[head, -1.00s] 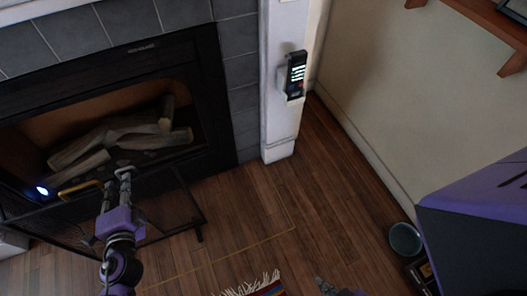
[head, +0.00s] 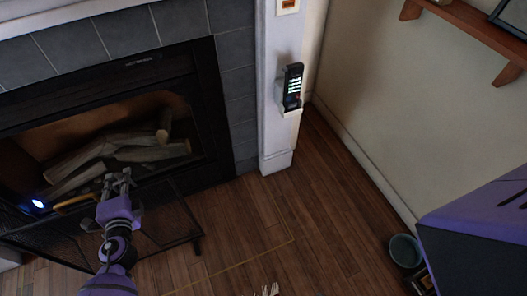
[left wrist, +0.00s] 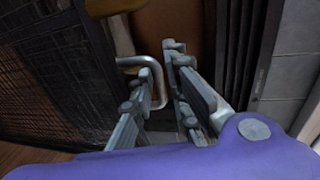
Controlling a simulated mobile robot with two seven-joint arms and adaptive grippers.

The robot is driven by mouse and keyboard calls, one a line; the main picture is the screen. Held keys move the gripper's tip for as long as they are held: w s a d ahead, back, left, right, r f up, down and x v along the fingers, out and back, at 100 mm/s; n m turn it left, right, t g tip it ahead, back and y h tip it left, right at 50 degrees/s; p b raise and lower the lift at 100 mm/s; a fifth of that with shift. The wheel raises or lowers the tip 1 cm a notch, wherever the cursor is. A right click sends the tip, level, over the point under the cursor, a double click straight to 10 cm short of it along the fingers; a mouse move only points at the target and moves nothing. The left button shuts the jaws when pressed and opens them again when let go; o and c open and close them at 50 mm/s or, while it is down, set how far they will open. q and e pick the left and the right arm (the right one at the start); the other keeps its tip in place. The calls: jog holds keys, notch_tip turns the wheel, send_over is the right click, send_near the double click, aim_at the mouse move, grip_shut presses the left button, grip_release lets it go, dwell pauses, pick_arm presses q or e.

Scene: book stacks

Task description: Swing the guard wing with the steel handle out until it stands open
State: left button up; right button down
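The black mesh fireguard (head: 160,225) stands in front of the fireplace; it fills the left of the left wrist view (left wrist: 50,75). The steel handle (left wrist: 138,62) is a silver loop beside the mesh in the left wrist view. My left gripper (head: 117,178) is in front of the firebox opening, over the guard's top. Its fingers (left wrist: 160,75) are apart, with the handle's bent bar between them; I cannot tell whether either touches it. In the head view the gripper hides the steel handle. A brass-coloured handle (head: 75,202) shows to its left.
Logs (head: 130,150) lie in the firebox. A white pillar (head: 277,130) with a phone holder (head: 291,90) stands right of it. A bowl (head: 405,251) sits on the floor at right. The wooden floor (head: 255,215) right of the guard is clear.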

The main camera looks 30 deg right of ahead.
jog(key=shift+w, duration=0.1)
pick_arm(q)
jog(key=shift+c, duration=1.4)
grip_shut()
pick_arm(e)
jog(key=shift+w+r, duration=0.1)
jog(key=shift+w, duration=0.05)
